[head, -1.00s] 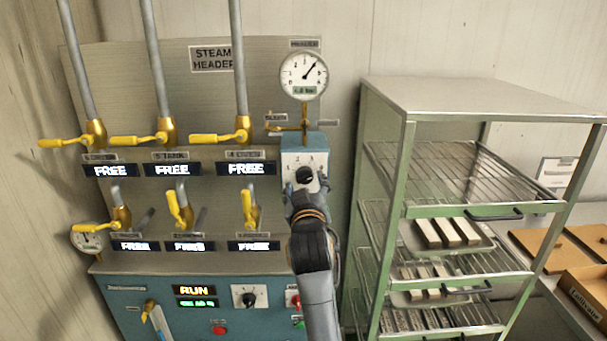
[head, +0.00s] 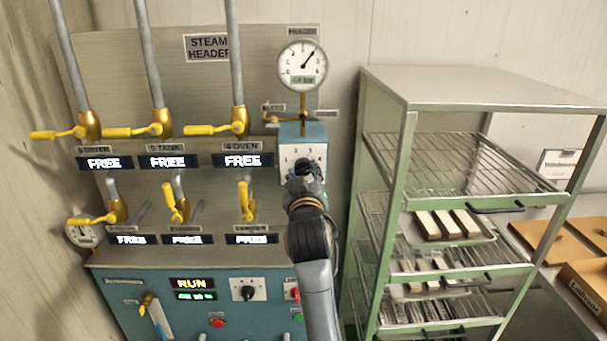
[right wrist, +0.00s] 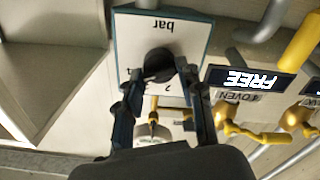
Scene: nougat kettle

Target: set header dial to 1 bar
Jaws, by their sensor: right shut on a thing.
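The header dial is a blue-sided box with a white numbered face (head: 290,155) below the steam header gauge (head: 302,65). Its round black knob (right wrist: 159,62) shows in the right wrist view, on the white face marked "bar". My right gripper (right wrist: 162,76) is shut on the knob, with a finger at each side. In the head view the same gripper (head: 304,180) covers the lower dial face, so the knob's pointer setting cannot be read. The gauge needle points up and to the right. My left gripper is not in view.
Yellow-handled valves (head: 230,129) stand left of the dial, over displays reading FREE (head: 243,160). A blue control panel (head: 130,275) with a RUN display lies below. A green rack (head: 405,160) with wire shelves stands close on the right.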

